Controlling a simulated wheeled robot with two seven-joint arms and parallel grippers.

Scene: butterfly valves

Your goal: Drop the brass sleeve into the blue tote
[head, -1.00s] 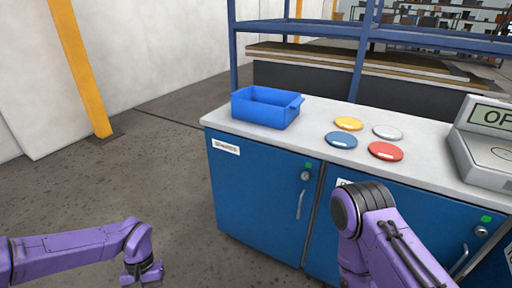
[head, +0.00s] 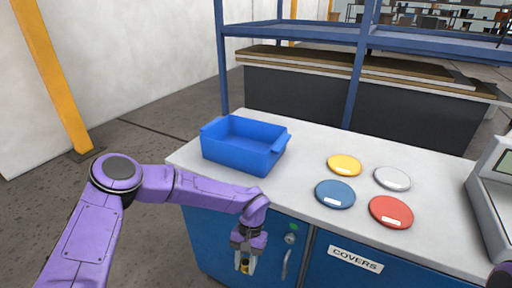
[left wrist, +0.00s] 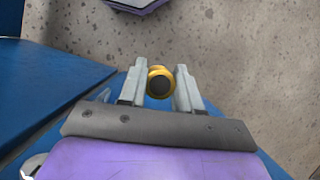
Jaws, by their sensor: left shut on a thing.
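The brass sleeve (left wrist: 160,82) is a small gold ring-like piece with a dark centre, held between the two fingers of my left gripper (left wrist: 160,90) in the left wrist view. In the head view my left gripper (head: 245,262) points down in front of the cabinet, below the worktop edge, with a small bit of the sleeve (head: 245,267) showing at its tips. The blue tote (head: 240,146) stands on the worktop's left end, above and behind the gripper. Its inside floor is mostly hidden by its front wall.
The light grey worktop (head: 285,185) holds yellow (head: 344,165), grey (head: 392,178), blue (head: 335,194) and red (head: 390,212) discs right of the tote. A scale-like device (head: 495,200) stands at the right. A blue shelf frame (head: 360,70) rises behind. The cabinet front (head: 345,262) is close to the left gripper.

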